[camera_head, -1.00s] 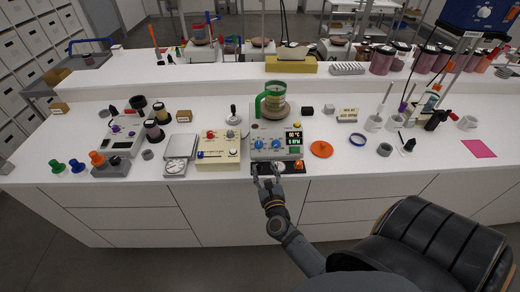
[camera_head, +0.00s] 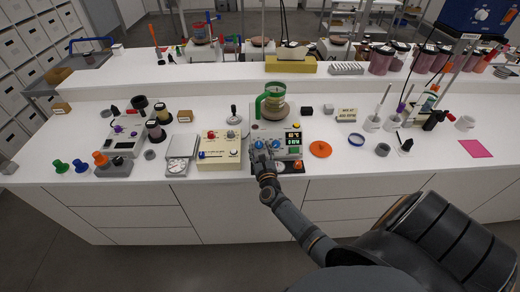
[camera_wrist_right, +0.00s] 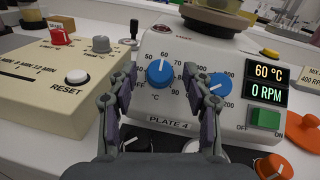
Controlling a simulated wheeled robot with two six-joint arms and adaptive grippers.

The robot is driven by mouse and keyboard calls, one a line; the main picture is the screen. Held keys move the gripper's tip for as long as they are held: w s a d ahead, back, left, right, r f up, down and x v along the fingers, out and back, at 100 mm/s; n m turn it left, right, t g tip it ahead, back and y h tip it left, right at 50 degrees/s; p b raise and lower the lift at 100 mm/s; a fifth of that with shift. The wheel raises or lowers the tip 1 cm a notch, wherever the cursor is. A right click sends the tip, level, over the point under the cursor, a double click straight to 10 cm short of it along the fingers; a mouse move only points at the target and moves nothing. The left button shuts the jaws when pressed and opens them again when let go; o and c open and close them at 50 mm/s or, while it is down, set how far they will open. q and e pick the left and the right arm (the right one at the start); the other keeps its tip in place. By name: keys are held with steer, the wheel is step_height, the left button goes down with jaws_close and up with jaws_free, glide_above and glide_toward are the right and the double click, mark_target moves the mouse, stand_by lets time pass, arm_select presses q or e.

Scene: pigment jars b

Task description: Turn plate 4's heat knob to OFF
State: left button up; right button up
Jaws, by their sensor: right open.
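Plate 4 (camera_head: 290,128) is a pale hot plate with a "PLATE 4" label, which shows in the right wrist view (camera_wrist_right: 165,123). Its heat knob (camera_wrist_right: 160,73) is blue, with a white pointer near 60 on a scale from OFF to 90 °C. A second blue knob (camera_wrist_right: 218,84) with an rpm scale sits to its right. The display (camera_wrist_right: 268,82) reads 60 °C and 0 RPM. My right gripper (camera_wrist_right: 160,98) is open, its fingers either side of the heat knob; I cannot tell whether they touch it. My left gripper is out of view.
A glass vessel with a green handle (camera_head: 273,103) stands on plate 4. A cream box with a RESET button (camera_wrist_right: 77,76) is close on the left. A green OFF/ON switch (camera_wrist_right: 264,118) is at the plate's right. An orange disc (camera_head: 320,149) lies to the right.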

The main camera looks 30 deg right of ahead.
jaws_close()
steer(key=shift+n+y, duration=0.3)
